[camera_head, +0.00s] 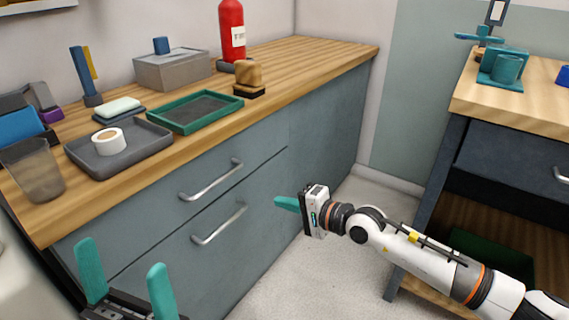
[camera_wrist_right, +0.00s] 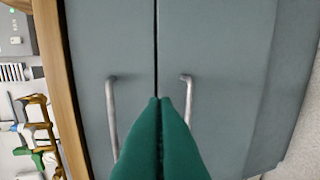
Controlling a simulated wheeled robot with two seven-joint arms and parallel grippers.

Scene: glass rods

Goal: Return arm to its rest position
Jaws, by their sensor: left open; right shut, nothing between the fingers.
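My left gripper (camera_head: 127,277) is at the lower left of the head view, its two teal fingers spread apart and empty, in front of the lower cabinet. My right arm reaches in from the lower right. My right gripper (camera_head: 286,203) is in front of the grey drawers, its teal fingers closed together with nothing between them. In the right wrist view the closed fingers (camera_wrist_right: 160,112) point toward the drawer fronts, between two handles. I cannot tell from the views how far the fingertips are from the drawers.
The wooden counter (camera_head: 315,55) holds a grey tray (camera_head: 150,143) with a tape roll (camera_head: 108,142), a green tray (camera_head: 195,112), a grey box (camera_head: 172,70), a red extinguisher (camera_head: 232,35) and a cup (camera_head: 35,172). Drawer handles (camera_head: 212,180) stick out. Another bench (camera_head: 510,105) stands right.

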